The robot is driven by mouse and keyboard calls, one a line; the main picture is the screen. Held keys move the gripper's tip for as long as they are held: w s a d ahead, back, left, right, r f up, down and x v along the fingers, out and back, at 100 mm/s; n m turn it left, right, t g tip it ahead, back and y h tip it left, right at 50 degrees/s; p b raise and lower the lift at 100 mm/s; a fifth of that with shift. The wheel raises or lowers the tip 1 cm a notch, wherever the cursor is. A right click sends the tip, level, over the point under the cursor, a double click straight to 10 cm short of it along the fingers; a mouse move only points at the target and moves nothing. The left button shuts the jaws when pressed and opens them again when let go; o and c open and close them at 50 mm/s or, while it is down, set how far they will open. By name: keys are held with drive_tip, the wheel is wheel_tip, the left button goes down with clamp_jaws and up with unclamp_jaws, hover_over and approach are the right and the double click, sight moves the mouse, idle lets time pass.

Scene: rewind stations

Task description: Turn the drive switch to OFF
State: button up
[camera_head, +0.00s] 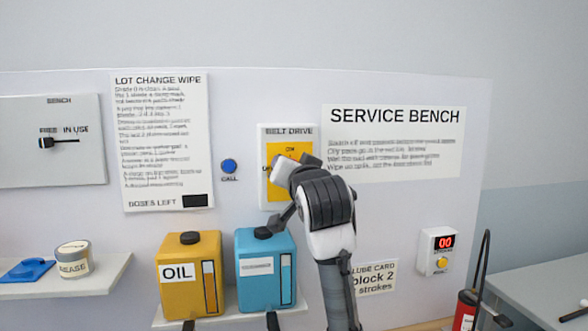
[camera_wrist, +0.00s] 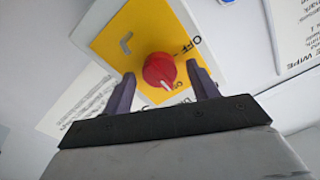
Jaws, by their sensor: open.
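The drive switch is a red round knob (camera_wrist: 159,70) with a white pointer mark, on a yellow plate (camera_wrist: 115,42) in the wrist view. OFF is printed at the plate's upper right and ON below the knob; the mark points down towards ON. My gripper (camera_wrist: 161,69) is open, with one dark finger on each side of the knob. I cannot tell whether the fingers touch it. In the head view the BELT DRIVE panel (camera_head: 290,131) is partly covered by my wrist, which hides the knob and my fingertips.
A blue CALL button (camera_head: 229,166) and the LOT CHANGE WIPE sheet (camera_head: 161,140) are left of the panel. A yellow OIL can (camera_head: 175,296) and a blue can (camera_head: 265,243) stand below. The SERVICE BENCH sign (camera_head: 395,140) is to the right.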

drive_tip(key=c, duration=1)
drive_tip(key=n+b, duration=0.1)
drive_tip(key=n, duration=0.8)
drive_tip(key=shift+b, duration=0.4)
drive_tip(key=n, duration=0.4)
drive_tip(key=shift+a+n+b, duration=0.1)
drive_tip(key=shift+n+b, duration=0.2)
drive_tip(key=shift+b, duration=0.05)
drive_tip(key=shift+n+b, duration=0.3)
drive_tip(key=shift+n, duration=1.8)
